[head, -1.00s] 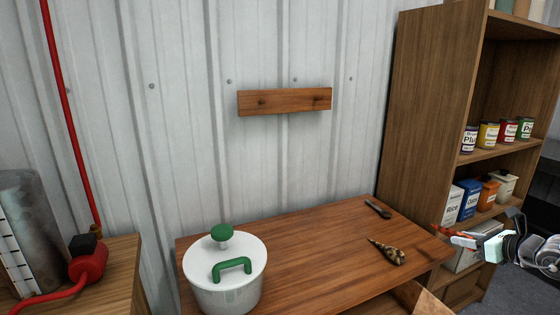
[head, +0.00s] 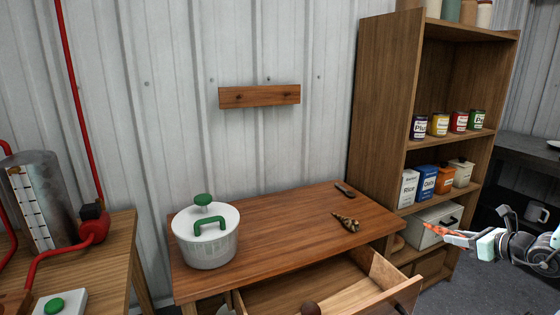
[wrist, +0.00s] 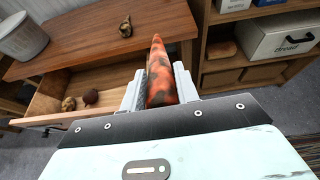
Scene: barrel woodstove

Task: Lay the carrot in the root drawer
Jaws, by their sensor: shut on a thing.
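The mottled orange carrot (wrist: 158,80) is held between the jaws of my gripper (wrist: 158,88), its tapered tip pointing away from the wrist. In the head view, my gripper (head: 465,238) is at the right, with the carrot's orange tip (head: 433,228) showing to the right of the table. The drawer (head: 380,302) under the wooden table is pulled open. In the wrist view, the open drawer (wrist: 115,82) lies left of the carrot. It holds a dark round root (wrist: 90,96) and a tan knobbly one (wrist: 68,104). The carrot is outside the drawer.
A bookshelf (head: 380,100) with cans and boxes stands behind right. A bread bin (head: 435,224) sits on its lower shelf. Part of the drawer floor is bare.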

